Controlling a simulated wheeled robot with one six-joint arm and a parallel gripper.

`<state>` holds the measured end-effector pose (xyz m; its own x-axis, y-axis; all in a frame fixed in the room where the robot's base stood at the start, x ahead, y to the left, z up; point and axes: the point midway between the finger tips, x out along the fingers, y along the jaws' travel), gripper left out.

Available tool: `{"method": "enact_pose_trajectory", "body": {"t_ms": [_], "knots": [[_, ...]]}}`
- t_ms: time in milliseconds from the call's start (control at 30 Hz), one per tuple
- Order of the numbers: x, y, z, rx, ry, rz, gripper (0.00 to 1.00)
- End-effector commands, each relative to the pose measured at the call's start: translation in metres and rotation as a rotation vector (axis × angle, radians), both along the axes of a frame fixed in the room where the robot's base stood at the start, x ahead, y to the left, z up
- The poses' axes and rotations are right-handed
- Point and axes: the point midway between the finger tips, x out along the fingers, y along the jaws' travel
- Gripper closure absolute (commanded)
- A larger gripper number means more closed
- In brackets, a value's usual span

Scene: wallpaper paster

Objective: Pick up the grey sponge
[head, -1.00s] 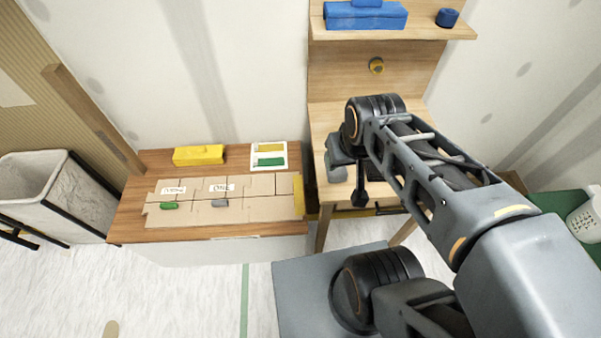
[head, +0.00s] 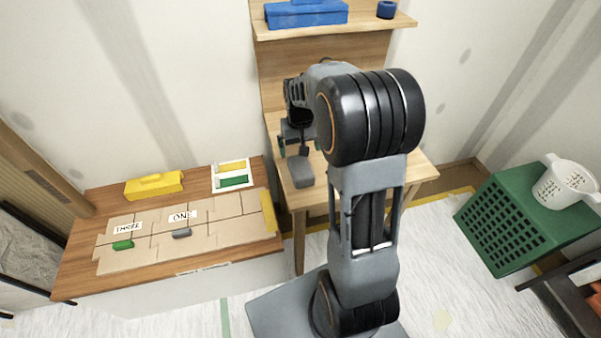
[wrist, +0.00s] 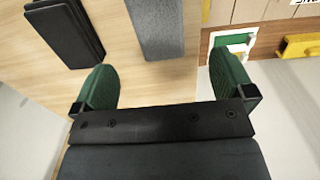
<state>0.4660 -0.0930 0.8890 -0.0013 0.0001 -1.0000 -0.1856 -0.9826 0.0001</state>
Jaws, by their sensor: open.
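The grey sponge (head: 301,171) lies on the wooden desk near its left edge. In the wrist view it is a speckled grey block (wrist: 158,28), cut off by the top edge, ahead of my gripper and between the lines of its two fingers. My gripper (wrist: 165,82) has green finger pads spread wide with nothing between them. In the head view my gripper (head: 295,143) is over the desk beside the sponge, partly hidden by my arm.
A black block (wrist: 62,30) lies left of the sponge in the wrist view. A shelf (head: 330,28) is above. A green crate (head: 500,230) stands right.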

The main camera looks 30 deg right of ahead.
Motion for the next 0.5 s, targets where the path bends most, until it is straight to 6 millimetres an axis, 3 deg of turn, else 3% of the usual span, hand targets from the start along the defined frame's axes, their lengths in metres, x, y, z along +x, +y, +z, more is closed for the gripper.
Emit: {"method": "enact_pose_trajectory", "body": {"t_ms": [200,500], "knots": [[-0.001,0.000,-0.032,0.000,0.002,0.000,0.00],[-0.001,0.000,-0.051,0.000,0.001,0.000,0.00]]}}
